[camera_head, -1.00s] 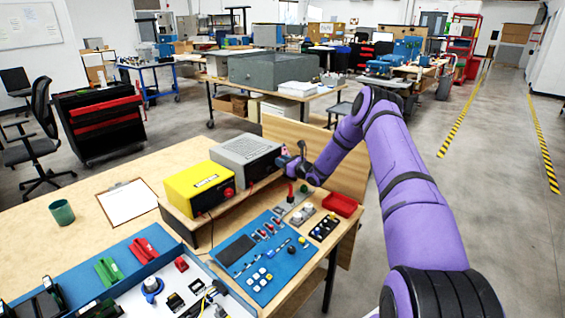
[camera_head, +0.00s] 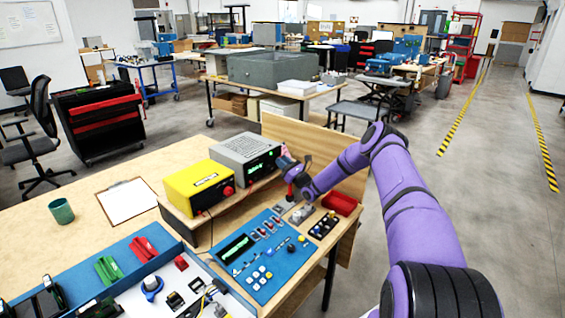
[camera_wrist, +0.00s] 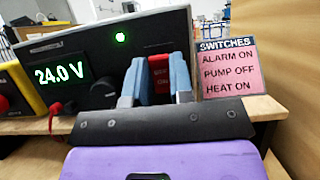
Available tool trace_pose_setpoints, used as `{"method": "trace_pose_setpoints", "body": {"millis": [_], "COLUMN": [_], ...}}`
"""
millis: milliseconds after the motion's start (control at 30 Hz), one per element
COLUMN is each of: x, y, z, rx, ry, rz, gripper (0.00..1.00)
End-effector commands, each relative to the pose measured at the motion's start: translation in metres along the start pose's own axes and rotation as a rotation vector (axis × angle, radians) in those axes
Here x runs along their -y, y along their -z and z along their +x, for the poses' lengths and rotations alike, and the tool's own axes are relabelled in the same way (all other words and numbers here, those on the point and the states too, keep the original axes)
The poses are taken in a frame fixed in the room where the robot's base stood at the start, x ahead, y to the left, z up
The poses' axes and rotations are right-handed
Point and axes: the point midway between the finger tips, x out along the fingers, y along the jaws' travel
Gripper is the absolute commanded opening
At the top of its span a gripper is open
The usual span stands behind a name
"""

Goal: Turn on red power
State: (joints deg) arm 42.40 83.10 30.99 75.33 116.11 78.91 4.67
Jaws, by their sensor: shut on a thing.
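The grey power supply (camera_head: 245,149) stands on the wooden shelf. Its front shows in the wrist view (camera_wrist: 90,84), with a lit green "24.0 V" display (camera_wrist: 60,75) and a lit green lamp (camera_wrist: 121,38). My gripper (camera_wrist: 159,75) is in front of the right part of this face. Its blue-grey fingers are closed on the sides of a red switch (camera_wrist: 159,70). The switch's lower part is dark, and its base is hidden behind my gripper. In the head view my gripper (camera_head: 291,170) is at the supply's right end, above the blue panel.
A pink "SWITCHES" card (camera_wrist: 228,68) stands right of the supply. A yellow unit (camera_head: 198,186) with a red knob is to its left. The blue control panel (camera_head: 262,262) with a lit screen lies in front. A red tray (camera_head: 340,204) is at the right edge.

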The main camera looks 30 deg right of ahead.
Motion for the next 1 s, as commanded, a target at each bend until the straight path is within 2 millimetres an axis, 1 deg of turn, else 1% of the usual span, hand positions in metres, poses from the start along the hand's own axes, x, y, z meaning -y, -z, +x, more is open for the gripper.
{"method": "trace_pose_setpoints", "body": {"millis": [333,367,400,467,800,867,1000], "x": [0.000,0.000,0.000,0.000,0.000,0.001,0.001], "y": [0.000,0.000,0.000,0.000,-0.002,-0.006,-0.024], "z": [0.000,0.000,-0.001,-0.001,0.001,0.003,0.011], "rx": [0.013,0.013,0.013,0.013,0.012,0.013,0.014], "ry": [-0.001,-0.001,-0.001,-0.001,0.000,0.000,0.000], "rz": [0.000,0.000,0.000,0.000,0.000,0.000,-0.001], "gripper": [0.00,0.23,0.33,0.46,0.47,0.47,0.47]}}
